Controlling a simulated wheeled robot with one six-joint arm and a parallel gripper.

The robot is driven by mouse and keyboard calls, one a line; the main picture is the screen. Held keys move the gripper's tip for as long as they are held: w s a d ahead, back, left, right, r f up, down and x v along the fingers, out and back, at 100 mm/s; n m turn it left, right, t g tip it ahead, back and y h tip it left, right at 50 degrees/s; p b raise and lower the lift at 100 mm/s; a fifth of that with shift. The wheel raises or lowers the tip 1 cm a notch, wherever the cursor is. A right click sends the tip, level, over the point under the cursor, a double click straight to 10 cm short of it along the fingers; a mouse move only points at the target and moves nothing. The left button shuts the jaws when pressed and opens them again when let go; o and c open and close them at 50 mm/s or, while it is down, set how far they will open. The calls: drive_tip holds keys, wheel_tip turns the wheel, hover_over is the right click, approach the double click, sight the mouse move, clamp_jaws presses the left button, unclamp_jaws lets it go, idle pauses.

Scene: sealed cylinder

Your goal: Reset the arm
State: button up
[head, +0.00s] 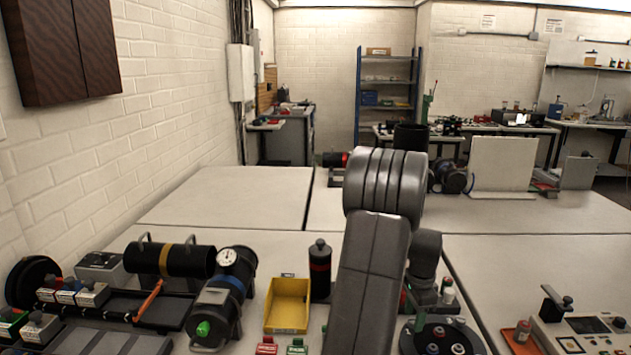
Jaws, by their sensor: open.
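My arm rises from the bottom of the head view, with a grey forearm link (368,280) and a ribbed grey joint (385,185) above it. It stands in front of the work table (290,245). A dark rounded part (425,255) shows just behind the link on its right; I cannot tell whether it belongs to my wrist. My gripper's fingers do not show, and the link hides part of the table behind it.
Left of my arm are a yellow bin (288,305), a black bottle (320,270), a cylinder with a gauge (222,300) and a black cylinder with a yellow band (170,259). A control box (585,330) stands at right. The table's far left part (230,195) is clear.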

wheel_tip(320, 180, up, 14)
drive_tip(key=f, duration=0.1)
wheel_tip(320, 180, down, 13)
drive_tip(key=shift+s+f, duration=0.1)
drive_tip(key=shift+f, duration=0.1)
drive_tip(key=shift+r+n, duration=0.15)
drive_tip(key=shift+n, duration=0.15)
drive_tip(key=n, duration=0.9)
drive_tip(key=shift+p, duration=0.35)
drive_tip(key=n, duration=0.5)
drive_tip(key=shift+p, duration=0.3)
drive_tip(key=n, duration=0.5)
drive_tip(key=shift+p, duration=0.4)
